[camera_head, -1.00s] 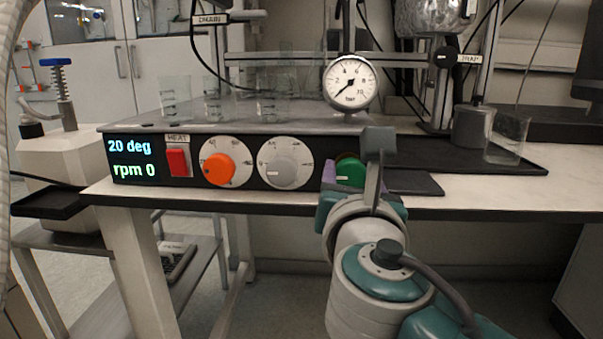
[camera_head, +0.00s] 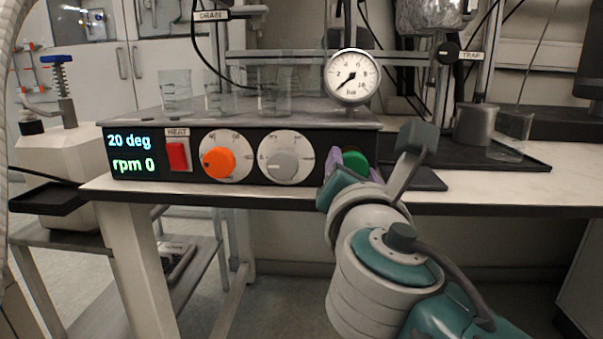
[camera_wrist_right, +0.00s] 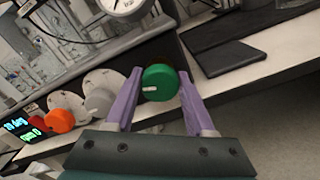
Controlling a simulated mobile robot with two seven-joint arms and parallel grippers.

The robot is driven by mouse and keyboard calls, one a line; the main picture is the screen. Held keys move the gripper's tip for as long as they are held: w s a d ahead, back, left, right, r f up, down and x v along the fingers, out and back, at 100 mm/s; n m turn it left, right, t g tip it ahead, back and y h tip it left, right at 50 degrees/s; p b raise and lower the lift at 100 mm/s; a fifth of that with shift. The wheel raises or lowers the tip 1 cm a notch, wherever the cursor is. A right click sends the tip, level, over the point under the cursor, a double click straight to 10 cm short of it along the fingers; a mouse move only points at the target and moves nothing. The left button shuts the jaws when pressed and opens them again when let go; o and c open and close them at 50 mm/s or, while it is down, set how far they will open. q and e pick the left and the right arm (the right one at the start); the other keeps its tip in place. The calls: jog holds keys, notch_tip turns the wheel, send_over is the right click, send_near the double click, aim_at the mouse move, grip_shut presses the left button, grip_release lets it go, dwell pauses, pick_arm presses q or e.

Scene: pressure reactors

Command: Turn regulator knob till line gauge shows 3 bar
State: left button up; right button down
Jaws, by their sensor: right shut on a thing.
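The green regulator knob (camera_head: 355,161) sits at the right end of the black control panel, partly hidden behind my right gripper (camera_head: 340,160). In the right wrist view the knob (camera_wrist_right: 160,83) lies between the two purple fingers of my right gripper (camera_wrist_right: 160,74), which is shut on it. Its white mark points left in that view. The round white line gauge (camera_head: 352,77) stands above the panel, marked in bar up to 10. Its needle points to the lower left, below the 2, near the bottom of the scale. My left gripper is not in view.
An orange knob (camera_head: 219,162), a grey knob (camera_head: 284,165) and a red heat switch (camera_head: 177,157) sit left of the green knob. The display (camera_head: 131,154) reads 20 deg and rpm 0. Glass beakers (camera_head: 222,97) stand on top. A dark tray (camera_head: 478,157) lies at right.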

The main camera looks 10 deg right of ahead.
jog(key=m+b, duration=0.2)
jog(key=m, duration=0.4)
jog(key=shift+f+b, duration=0.15)
jog(key=shift+b, duration=0.25)
jog(key=shift+m+b, duration=0.7)
jog(key=shift+m, duration=1.3)
jog(key=shift+c, duration=1.3)
grip_release()
jog(key=shift+s, duration=0.1)
jog(key=p+v, duration=0.1)
jog(key=v, duration=0.9)
jog(key=shift+d, duration=0.1)
